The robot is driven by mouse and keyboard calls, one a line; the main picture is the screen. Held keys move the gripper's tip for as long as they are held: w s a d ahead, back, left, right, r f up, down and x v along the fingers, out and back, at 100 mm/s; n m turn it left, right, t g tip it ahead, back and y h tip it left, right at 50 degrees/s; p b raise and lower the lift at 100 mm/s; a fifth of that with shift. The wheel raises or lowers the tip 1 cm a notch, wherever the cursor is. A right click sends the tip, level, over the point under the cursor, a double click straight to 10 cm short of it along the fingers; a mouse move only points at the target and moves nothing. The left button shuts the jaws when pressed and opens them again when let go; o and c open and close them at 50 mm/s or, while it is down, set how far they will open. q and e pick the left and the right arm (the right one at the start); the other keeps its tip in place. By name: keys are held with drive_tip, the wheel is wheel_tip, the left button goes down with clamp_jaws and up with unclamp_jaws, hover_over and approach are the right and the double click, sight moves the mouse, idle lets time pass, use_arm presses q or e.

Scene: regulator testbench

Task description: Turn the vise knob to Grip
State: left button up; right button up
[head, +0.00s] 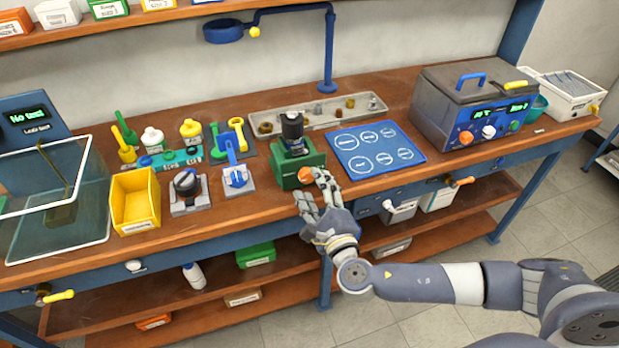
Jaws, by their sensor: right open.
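The green vise (285,176) stands near the front edge of the bench, with a dark cylindrical part (292,127) upright in it. Its orange knob (305,175) is on the front face. I cannot read the knob's setting or any label at this size. My right gripper (311,186) is open, just in front of the vise, with its fingers spread on both sides of the knob. I cannot tell whether a finger touches the knob. My left gripper is not in view.
A blue mat (373,150) with white circles lies right of the vise. Left of it are a blue-handled fixture (236,178), a grey fixture with a black knob (187,187) and a yellow bin (135,203). A long parts tray (345,113) lies behind. A grey machine (470,105) stands right.

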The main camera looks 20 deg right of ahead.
sight(309, 179)
drive_tip(key=w, duration=0.3)
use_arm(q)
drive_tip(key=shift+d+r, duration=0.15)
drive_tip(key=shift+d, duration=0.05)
use_arm(e)
drive_tip(key=shift+w, duration=0.1)
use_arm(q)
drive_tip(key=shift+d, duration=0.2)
use_arm(e)
drive_tip(key=c, duration=1.1)
drive_tip(key=shift+o, duration=0.2)
